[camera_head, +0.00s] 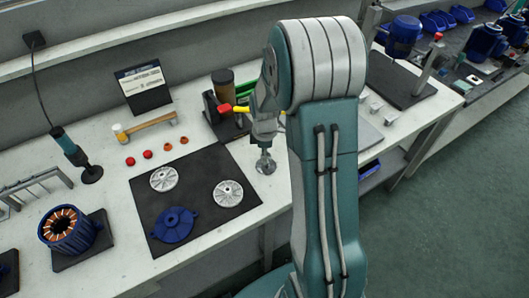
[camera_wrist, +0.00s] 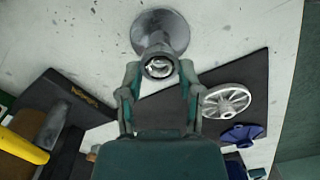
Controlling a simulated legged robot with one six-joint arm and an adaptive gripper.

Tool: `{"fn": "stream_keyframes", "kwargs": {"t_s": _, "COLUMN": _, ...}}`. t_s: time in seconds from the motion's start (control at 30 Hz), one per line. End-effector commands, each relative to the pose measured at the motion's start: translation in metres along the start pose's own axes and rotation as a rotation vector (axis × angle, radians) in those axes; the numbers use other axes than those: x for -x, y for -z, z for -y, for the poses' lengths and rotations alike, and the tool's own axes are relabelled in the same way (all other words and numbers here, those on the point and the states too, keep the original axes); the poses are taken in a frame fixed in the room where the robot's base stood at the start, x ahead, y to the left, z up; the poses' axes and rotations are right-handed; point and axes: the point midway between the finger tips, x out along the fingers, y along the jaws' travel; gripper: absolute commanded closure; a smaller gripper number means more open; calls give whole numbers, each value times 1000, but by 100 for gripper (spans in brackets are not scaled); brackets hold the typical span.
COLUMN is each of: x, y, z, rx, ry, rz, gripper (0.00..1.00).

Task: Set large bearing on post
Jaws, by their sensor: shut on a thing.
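The post is a grey metal upright on a round base (camera_head: 265,166) on the white bench; its base (camera_wrist: 172,22) also shows at the top of the wrist view. A shiny metal ring, the large bearing (camera_wrist: 159,67), sits between the fingertips of my gripper (camera_wrist: 158,76). My gripper (camera_head: 264,141) is shut on it, right over the post in both views. In the wrist view the bearing lines up with the post's top end. I cannot tell whether it is around the post or just above it. The arm hides part of this in the head view.
A dark mat (camera_head: 195,210) left of the post holds two pale round covers (camera_head: 163,178) and a blue cover (camera_head: 174,225). A black stand with yellow and red parts (camera_head: 222,110) is close behind my gripper. A hammer (camera_head: 145,125) lies farther left.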

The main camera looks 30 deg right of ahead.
Motion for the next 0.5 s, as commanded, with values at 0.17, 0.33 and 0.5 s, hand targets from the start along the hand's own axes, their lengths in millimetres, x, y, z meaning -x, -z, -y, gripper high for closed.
{"fn": "stream_keyframes", "kwargs": {"t_s": 0.17, "x": -3, "y": 0, "z": 0, "rx": 0, "ry": 1, "rz": 0, "gripper": 85}}
{"fn": "stream_keyframes", "kwargs": {"t_s": 0.33, "x": -6, "y": 0, "z": 0, "rx": 0, "ry": 1, "rz": 0, "gripper": 85}}
{"fn": "stream_keyframes", "kwargs": {"t_s": 0.5, "x": -8, "y": 0, "z": 0, "rx": 0, "ry": 0, "rz": 0, "gripper": 85}}
